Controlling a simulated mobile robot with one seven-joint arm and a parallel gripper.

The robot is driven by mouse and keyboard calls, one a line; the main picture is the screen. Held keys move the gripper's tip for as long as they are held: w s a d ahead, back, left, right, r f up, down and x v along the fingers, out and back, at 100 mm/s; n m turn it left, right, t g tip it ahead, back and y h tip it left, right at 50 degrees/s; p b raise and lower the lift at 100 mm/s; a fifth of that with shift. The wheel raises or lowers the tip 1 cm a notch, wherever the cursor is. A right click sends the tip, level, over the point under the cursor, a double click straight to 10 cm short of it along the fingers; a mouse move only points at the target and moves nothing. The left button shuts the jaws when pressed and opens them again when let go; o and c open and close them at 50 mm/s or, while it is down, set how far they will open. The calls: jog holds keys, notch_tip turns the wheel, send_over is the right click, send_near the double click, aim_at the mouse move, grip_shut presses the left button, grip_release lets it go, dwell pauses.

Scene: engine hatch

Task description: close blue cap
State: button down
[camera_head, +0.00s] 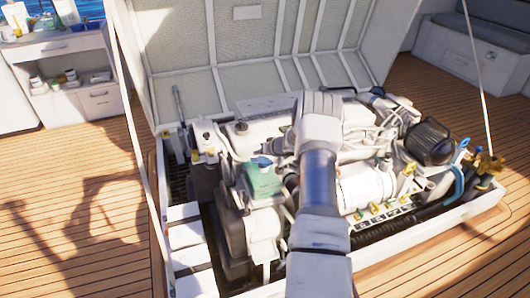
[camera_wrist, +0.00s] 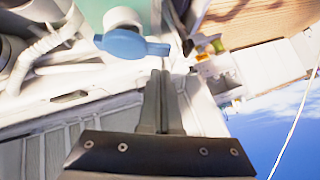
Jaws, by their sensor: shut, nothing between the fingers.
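The blue cap (camera_head: 262,161) sits at the top of a green tank (camera_head: 262,180) on the left part of the engine. I cannot tell whether the cap covers the neck fully. My gripper (camera_wrist: 165,75) is shut and empty, its fingertips just below and right of the cap's tab in the wrist view. Whether they touch is unclear. In the head view my arm hides the fingers.
The white engine (camera_head: 365,188) fills the hatch, with hoses and a black round filter (camera_head: 429,141) at right. The raised hatch lid (camera_head: 240,60) stands behind it. A thin stay (camera_head: 140,130) rises at the left. Open wooden deck (camera_head: 75,200) lies left of the hatch.

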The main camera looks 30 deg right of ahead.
aim_at(253, 161)
jog(key=shift+w+a+f+b, duration=0.1)
jog(key=shift+a+f+b, duration=0.1)
jog(key=shift+f, duration=0.3)
jog(key=shift+a+f+b, duration=0.1)
jog(key=shift+a+f, duration=0.05)
jog(key=shift+f, duration=0.3)
jog(key=shift+w+a+f+n+h+b, duration=0.15)
jog(key=shift+a+f+n+h+b, duration=0.15)
jog(key=shift+a+f+h+b, duration=0.4)
jog(key=shift+g, duration=0.3)
jog(key=shift+w+a+f+p, duration=0.15)
jog(key=shift+f+p, duration=0.1)
jog(key=shift+f, duration=0.15)
jog(key=shift+s+a+f+p, duration=0.1)
jog(key=shift+a+f+p, duration=0.1)
jog(key=shift+f, duration=0.2)
